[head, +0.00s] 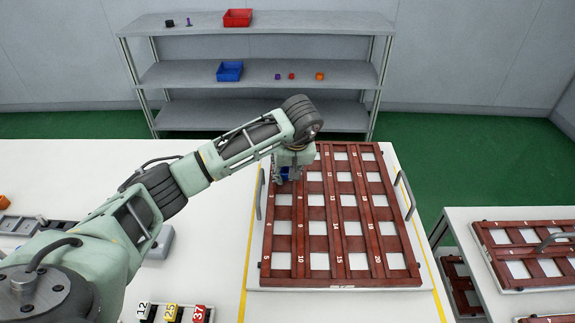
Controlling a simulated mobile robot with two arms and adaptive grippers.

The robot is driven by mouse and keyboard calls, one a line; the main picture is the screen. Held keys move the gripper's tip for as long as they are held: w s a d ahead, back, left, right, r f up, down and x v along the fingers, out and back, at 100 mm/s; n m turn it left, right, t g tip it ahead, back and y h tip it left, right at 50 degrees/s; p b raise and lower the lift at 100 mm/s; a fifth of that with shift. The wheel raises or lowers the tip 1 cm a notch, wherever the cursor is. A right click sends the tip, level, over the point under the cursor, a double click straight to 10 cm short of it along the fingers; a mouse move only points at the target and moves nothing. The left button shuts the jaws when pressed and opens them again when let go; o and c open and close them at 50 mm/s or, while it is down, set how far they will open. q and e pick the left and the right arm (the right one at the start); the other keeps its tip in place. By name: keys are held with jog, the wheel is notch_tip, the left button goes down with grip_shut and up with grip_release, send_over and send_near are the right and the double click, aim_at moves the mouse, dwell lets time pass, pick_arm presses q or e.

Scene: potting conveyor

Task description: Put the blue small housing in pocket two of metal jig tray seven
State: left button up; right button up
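A reddish-brown tray (301,220) with a grid of numbered pockets lies on the white table. I cannot read a tray number on it. My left gripper (287,177) points down over the upper part of the tray's left column, around the second pocket from the top. It is shut on the blue small housing (284,174), of which only a little shows under the gripper. The gripper and wrist hide the top left pockets, and I cannot tell if the housing touches the tray. My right gripper is out of view.
Metal handles (405,193) stand at the tray's sides. Number blocks (171,313) sit at the front, and an orange part (4,202) lies at far left. More brown trays (530,250) are on the right. A grey shelf (260,75) with red and blue bins stands behind.

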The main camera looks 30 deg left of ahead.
pick_arm(q)
jog(key=b+v, duration=0.1)
jog(key=v, duration=1)
jog(key=shift+r, duration=0.4)
